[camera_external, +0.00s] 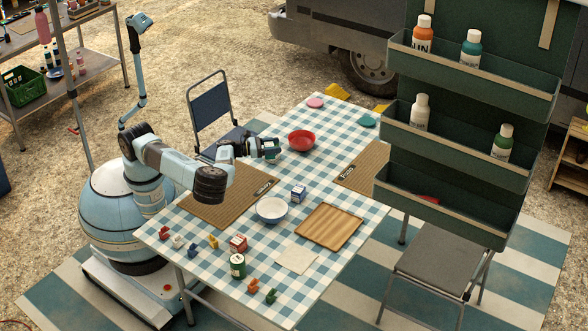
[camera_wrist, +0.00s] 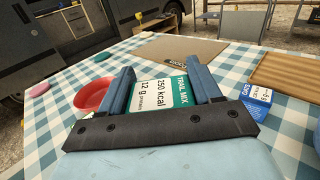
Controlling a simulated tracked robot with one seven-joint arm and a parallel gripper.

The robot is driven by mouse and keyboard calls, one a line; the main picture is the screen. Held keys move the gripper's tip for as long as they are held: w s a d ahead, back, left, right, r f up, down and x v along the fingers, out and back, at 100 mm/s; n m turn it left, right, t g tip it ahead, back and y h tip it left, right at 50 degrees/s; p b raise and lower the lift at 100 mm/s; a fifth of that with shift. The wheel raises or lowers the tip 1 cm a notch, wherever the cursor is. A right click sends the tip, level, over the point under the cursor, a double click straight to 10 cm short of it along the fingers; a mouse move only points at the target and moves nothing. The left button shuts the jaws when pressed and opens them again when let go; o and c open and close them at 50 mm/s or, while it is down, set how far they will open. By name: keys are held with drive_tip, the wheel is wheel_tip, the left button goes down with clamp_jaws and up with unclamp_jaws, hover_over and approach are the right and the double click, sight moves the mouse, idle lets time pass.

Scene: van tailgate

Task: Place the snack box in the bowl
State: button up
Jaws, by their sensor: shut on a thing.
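My gripper (camera_external: 272,149) is shut on a white and green box marked "TRAIL MIX" (camera_wrist: 160,95), which sits between the two fingers in the wrist view. In the external view the box is mostly hidden by the gripper. A red bowl (camera_external: 302,142) is just right of the gripper there; in the wrist view the red bowl (camera_wrist: 92,95) is left of the box. A white bowl with a blue outside (camera_external: 271,210) stands nearer the table's front. I cannot tell how high the box is above the table.
A small blue box (camera_external: 298,194) stands behind the white bowl; a wooden tray (camera_external: 328,227) lies right of it. A red box (camera_external: 238,243), a green can (camera_external: 237,266) and several small coloured pieces are at the front. A shelf rack (camera_external: 470,85) stands at the right.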

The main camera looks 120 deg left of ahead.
drive_tip(key=shift+s+d+r, duration=0.3)
drive_tip(key=shift+s+d, duration=0.1)
drive_tip(key=shift+s, duration=0.15)
drive_tip(key=shift+s+d+r, duration=0.3)
drive_tip(key=shift+s+d, duration=0.05)
drive_tip(key=shift+s, duration=0.2)
drive_tip(key=s+a+r+n+g+y, duration=0.3)
drive_tip(key=a+n+g, duration=0.25)
drive_tip(key=a, duration=0.35)
drive_tip(key=s+a+r+n+g+y, duration=0.2)
drive_tip(key=s+a+r+n+g, duration=0.15)
drive_tip(key=a+g, duration=0.45)
drive_tip(key=w+a+f, duration=0.9)
drive_tip(key=a+f, duration=0.2)
drive_tip(key=f, duration=0.2)
drive_tip(key=shift+w+a+f+t, duration=0.15)
drive_tip(key=shift+w+a+t, duration=0.05)
drive_tip(key=shift+a+t, duration=0.2)
drive_tip(key=shift+f, duration=0.3)
drive_tip(key=o, duration=1.2)
